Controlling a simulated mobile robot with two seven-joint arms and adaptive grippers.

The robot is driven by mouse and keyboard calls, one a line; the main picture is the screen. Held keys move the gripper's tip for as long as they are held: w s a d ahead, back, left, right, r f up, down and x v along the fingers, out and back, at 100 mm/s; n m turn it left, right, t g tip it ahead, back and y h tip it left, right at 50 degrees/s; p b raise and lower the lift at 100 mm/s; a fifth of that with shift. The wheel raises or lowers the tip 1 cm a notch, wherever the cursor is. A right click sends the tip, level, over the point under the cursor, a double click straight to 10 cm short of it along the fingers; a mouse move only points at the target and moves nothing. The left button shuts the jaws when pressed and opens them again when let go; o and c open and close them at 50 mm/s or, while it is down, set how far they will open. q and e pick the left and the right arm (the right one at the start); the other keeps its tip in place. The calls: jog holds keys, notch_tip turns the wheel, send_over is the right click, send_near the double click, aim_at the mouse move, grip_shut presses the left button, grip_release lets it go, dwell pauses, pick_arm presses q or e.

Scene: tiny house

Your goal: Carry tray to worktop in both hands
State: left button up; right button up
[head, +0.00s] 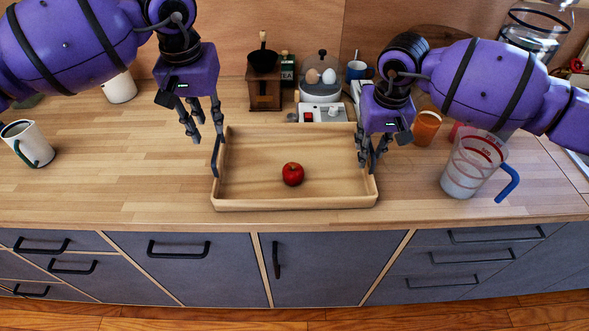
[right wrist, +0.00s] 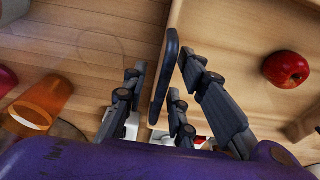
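The wooden tray (head: 290,203) rests on the worktop (head: 120,190) with a red apple (head: 293,174) in it; the apple also shows in the right wrist view (right wrist: 287,69). My left gripper (head: 207,138) is open, with its fingertips just above and beside the tray's dark left handle (head: 215,157). My right gripper (head: 369,163) is at the tray's right end. In the right wrist view, the dark right handle (right wrist: 166,75) lies between the open fingers of my right gripper (right wrist: 162,88), with a gap visible on the left finger's side.
A measuring jug (head: 466,170) with a blue handle and an orange cup (head: 427,128) stand right of the tray. A coffee grinder (head: 264,90) and an egg cooker (head: 320,90) stand behind it.

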jog(key=r, duration=0.3)
jog(key=s+r, duration=0.1)
jog(key=r, duration=0.6)
jog(key=shift+s, duration=0.15)
pick_arm(q)
jog(key=shift+s+f, duration=0.1)
pick_arm(e)
jog(key=shift+s+f, duration=0.1)
jog(key=shift+f, duration=0.05)
